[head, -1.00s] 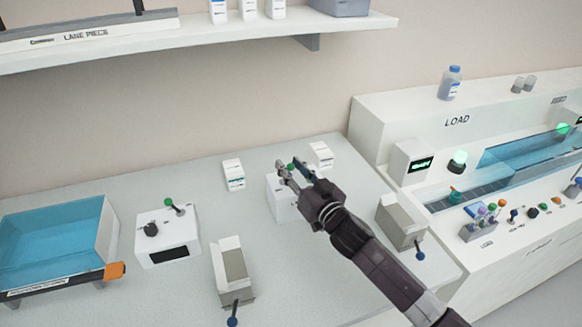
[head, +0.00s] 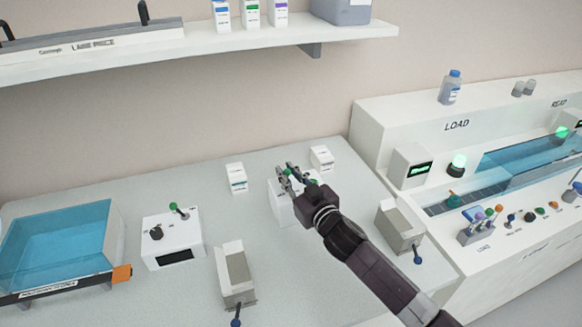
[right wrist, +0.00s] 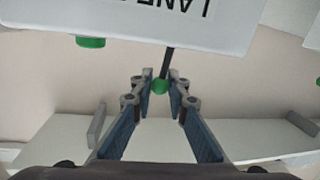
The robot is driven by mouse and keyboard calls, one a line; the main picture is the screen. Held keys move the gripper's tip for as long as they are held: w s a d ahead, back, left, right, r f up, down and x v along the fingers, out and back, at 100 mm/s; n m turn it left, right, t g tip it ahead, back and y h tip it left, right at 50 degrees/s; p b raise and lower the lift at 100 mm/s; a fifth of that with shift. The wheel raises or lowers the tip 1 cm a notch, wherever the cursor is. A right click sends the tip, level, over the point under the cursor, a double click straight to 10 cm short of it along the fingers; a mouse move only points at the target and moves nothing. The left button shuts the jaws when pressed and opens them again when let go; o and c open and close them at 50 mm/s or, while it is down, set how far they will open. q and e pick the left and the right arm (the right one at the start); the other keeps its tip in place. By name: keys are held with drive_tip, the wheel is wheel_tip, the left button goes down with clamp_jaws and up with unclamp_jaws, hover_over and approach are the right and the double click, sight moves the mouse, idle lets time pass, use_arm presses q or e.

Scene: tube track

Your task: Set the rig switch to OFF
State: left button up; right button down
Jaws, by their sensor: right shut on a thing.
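A white box (head: 279,209) stands on the bench, partly hidden behind my right gripper (head: 291,177). In the right wrist view the box (right wrist: 150,22) carries large dark lettering, upside down and cut off, that seems to begin "LANE". A thin dark lever with a green ball (right wrist: 160,87) sticks out from it. My right gripper (right wrist: 160,78) is shut on this green ball, which sits between its fingertips. I see no OFF mark, so the switch's setting is unclear. My left gripper is not in view.
Left on the bench are a blue tank (head: 60,240) and a white box (head: 172,240) with a black knob and a green-tipped lever. Grey-topped holders (head: 236,276) (head: 399,228) stand either side of my right arm. The LOAD machine (head: 400,130) is at right, a shelf (head: 230,42) above.

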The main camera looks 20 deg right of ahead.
drive_tip(key=n+p, duration=0.1)
drive_tip(key=a+n+p, duration=0.1)
drive_tip(key=n, duration=0.1)
drive_tip(key=shift+a+r, duration=0.15)
drive_tip(key=shift+a, duration=0.1)
drive_tip(key=shift+a+f+n+g+h+p, duration=0.3)
drive_tip(key=shift+a+n+h+p, duration=0.15)
drive_tip(key=shift+n, duration=0.65)
drive_tip(key=c, duration=1.9)
unclamp_jaws()
drive_tip(key=shift+a, duration=0.1)
drive_tip(key=s, duration=0.4)
drive_tip(key=s+d+r, duration=0.1)
drive_tip(key=s, duration=0.3)
drive_tip(key=s+d, duration=0.1)
drive_tip(key=s, duration=0.3)
drive_tip(key=shift+r, duration=0.2)
